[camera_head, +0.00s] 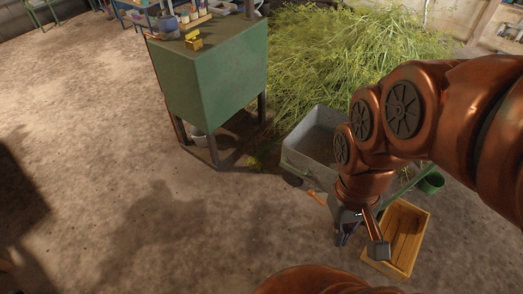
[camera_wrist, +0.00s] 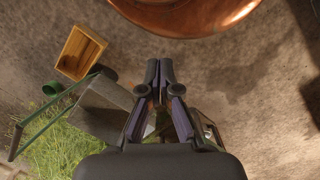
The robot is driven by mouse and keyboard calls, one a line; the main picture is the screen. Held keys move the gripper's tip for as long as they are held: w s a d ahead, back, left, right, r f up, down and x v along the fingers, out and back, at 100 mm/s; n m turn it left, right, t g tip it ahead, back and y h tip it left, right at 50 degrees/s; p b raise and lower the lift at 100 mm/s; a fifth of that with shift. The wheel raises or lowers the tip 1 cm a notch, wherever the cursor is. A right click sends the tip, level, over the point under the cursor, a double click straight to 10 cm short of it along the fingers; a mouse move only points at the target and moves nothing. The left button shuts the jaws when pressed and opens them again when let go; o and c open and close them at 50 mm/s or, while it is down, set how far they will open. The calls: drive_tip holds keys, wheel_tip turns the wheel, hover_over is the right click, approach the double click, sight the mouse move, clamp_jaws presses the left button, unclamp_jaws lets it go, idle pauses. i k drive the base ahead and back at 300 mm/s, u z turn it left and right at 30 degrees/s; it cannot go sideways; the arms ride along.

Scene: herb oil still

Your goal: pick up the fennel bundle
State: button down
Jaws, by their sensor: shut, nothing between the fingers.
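A large loose heap of green stalks (camera_head: 350,55) lies on the floor at the back; it also shows at the lower left of the wrist view (camera_wrist: 58,150). I cannot make out a separate tied fennel bundle in either view. My gripper (camera_head: 343,238) hangs below the copper arm, in front of the grey cart and left of the wooden crate, apart from the heap. In the wrist view my gripper (camera_wrist: 159,66) is shut, its fingertips together with nothing between them. My arm hides part of the heap and cart.
A grey cart (camera_head: 311,146) stands before the heap. A wooden crate (camera_head: 412,228) sits on the floor, with a green pot (camera_head: 432,183) behind it. A green cabinet table (camera_head: 215,80) stands left of the heap, bearing a small yellow object (camera_head: 193,40).

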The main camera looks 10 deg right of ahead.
sight(263, 154)
drive_tip(key=z, duration=0.1)
drive_tip(key=i, duration=1)
drive_tip(key=u, duration=0.5)
drive_tip(key=i, duration=1.05)
drive_tip(key=u, duration=0.6)
